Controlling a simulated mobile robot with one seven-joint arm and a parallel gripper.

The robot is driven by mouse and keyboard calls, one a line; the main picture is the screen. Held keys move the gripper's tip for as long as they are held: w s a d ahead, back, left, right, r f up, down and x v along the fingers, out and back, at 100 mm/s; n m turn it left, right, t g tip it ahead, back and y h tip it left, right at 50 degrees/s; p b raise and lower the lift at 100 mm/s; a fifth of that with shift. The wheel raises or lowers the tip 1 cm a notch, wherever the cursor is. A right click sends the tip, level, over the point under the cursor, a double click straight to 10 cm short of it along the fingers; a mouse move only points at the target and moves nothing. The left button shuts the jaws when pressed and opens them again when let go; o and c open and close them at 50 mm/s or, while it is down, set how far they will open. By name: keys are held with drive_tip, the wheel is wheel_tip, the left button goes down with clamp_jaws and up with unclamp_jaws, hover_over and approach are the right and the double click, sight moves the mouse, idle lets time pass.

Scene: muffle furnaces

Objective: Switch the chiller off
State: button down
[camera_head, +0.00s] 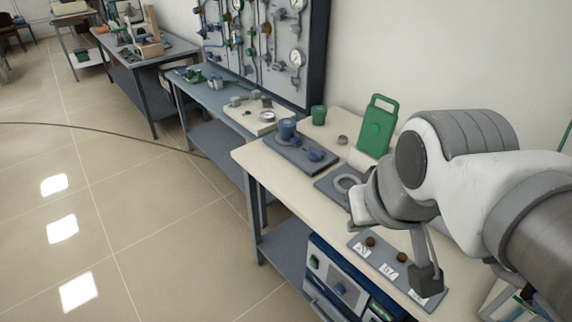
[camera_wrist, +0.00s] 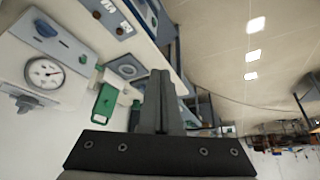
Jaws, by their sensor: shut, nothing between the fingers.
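A blue-and-white boxed unit (camera_head: 338,284) with a dial and a small lit green display sits under the near bench; it may be the chiller, but I cannot read a name on it. A grey panel (camera_head: 385,262) with brown knobs and white labels lies on the bench top above it. It also shows at the top of the wrist view (camera_wrist: 122,32). My gripper (camera_head: 428,284) is shut and empty, pointing down over the near end of that panel, hiding part of it. In the wrist view my fingers (camera_wrist: 161,75) are together.
On the bench (camera_head: 262,158) are a green upright plate (camera_head: 377,127), a grey plate with a ring (camera_head: 338,186), blue fittings on a dark tray (camera_head: 298,155) and a green cup (camera_head: 319,115). The wrist view shows a round gauge (camera_wrist: 44,74). Open tiled floor (camera_head: 130,220) lies left.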

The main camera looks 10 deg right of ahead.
sight(312, 263)
drive_tip(key=w+a+f+g+h+b, duration=0.1)
drive_tip(key=w+f+g+h+b, duration=0.2)
drive_tip(key=w+f, duration=0.5)
drive_tip(key=w+a+f+g+h+b, duration=0.15)
drive_tip(key=w+f+b, duration=0.3)
drive_tip(key=f, duration=0.75)
drive_tip(key=w+a+f+g+h+b, duration=0.1)
drive_tip(key=w+f+g+h+b, duration=0.3)
drive_tip(key=f, duration=0.5)
drive_tip(key=w+a+f+n+t+h+b, duration=0.2)
drive_tip(key=f+t+b, duration=0.1)
drive_tip(key=f, duration=0.8)
drive_tip(key=w+a+f+n+t+h+b, duration=0.1)
drive_tip(key=f+t, duration=0.5)
drive_tip(key=f, duration=0.6)
drive_tip(key=w+a+f+n+t+h+b, duration=0.2)
drive_tip(key=a+f+n+t+h+b, duration=0.1)
drive_tip(key=f, duration=0.9)
drive_tip(key=a+t+h+b, duration=0.1)
drive_tip(key=a+t+b, duration=0.1)
drive_tip(key=b, duration=0.1)
drive_tip(key=shift+w+f+n+h, duration=0.15)
drive_tip(key=shift+w+n+h, duration=0.15)
drive_tip(key=shift+n+h, duration=0.1)
drive_tip(key=b+x, duration=0.2)
drive_tip(key=x, duration=1.1)
drive_tip(key=shift+w+d+b, duration=0.15)
drive_tip(key=shift+d+b, duration=0.15)
drive_tip(key=shift+w+d, duration=0.1)
drive_tip(key=shift+d, duration=0.1)
